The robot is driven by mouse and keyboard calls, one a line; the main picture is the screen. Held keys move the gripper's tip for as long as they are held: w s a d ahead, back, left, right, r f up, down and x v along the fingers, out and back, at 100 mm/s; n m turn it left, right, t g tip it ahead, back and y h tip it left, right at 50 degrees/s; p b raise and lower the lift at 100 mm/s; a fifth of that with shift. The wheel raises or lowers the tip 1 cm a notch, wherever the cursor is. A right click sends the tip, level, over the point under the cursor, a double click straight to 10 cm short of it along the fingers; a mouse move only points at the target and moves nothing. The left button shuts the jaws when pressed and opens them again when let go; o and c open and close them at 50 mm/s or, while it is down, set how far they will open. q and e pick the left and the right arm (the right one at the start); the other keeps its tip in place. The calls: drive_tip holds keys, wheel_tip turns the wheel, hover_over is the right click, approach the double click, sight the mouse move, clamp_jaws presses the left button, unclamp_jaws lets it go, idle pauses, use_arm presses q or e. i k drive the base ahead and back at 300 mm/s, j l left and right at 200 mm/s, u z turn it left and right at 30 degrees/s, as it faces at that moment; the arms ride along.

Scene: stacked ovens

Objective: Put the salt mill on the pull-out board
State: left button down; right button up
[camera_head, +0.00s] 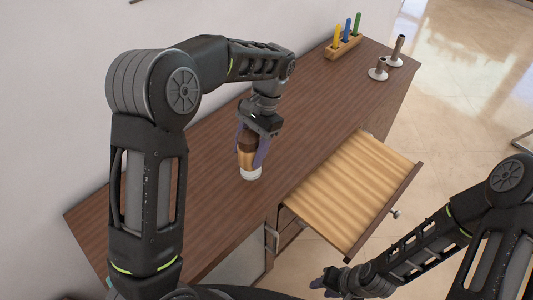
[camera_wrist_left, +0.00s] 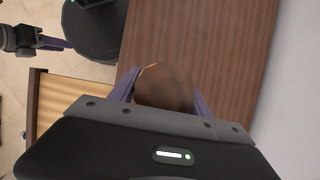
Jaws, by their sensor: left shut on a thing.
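The salt mill (camera_head: 247,160) has a dark brown top, a lighter wooden middle and a white base. In the head view it is upright on, or just above, the brown cabinet top; I cannot tell which. My left gripper (camera_head: 254,148) is shut on it from above, with purple fingers on both sides. In the left wrist view the mill's round brown top (camera_wrist_left: 165,87) sits between the fingers. The pull-out board (camera_head: 350,185) is light striped wood, extended from the cabinet front, and bare. My right gripper (camera_head: 325,284) hangs low at the bottom; its jaw state is unclear.
The brown cabinet top (camera_head: 310,125) is clear between the mill and the far end. A wooden holder (camera_head: 343,48) with yellow, blue and green pieces stands there, beside two dark candlestick-like objects (camera_head: 397,50) (camera_head: 379,69) on white bases. A wall borders the left side.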

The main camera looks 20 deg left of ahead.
sight(354, 182)
drive_tip(key=l, duration=0.45)
drive_tip(key=i+l, duration=0.15)
drive_tip(key=l, duration=0.2)
drive_tip(key=i+l+u, duration=0.1)
drive_tip(key=l, duration=0.25)
drive_tip(key=i+l, duration=0.25)
drive_tip(key=i+l+u, duration=0.1)
drive_tip(key=l, duration=0.35)
drive_tip(key=i+l, duration=0.2)
drive_tip(key=l, duration=0.2)
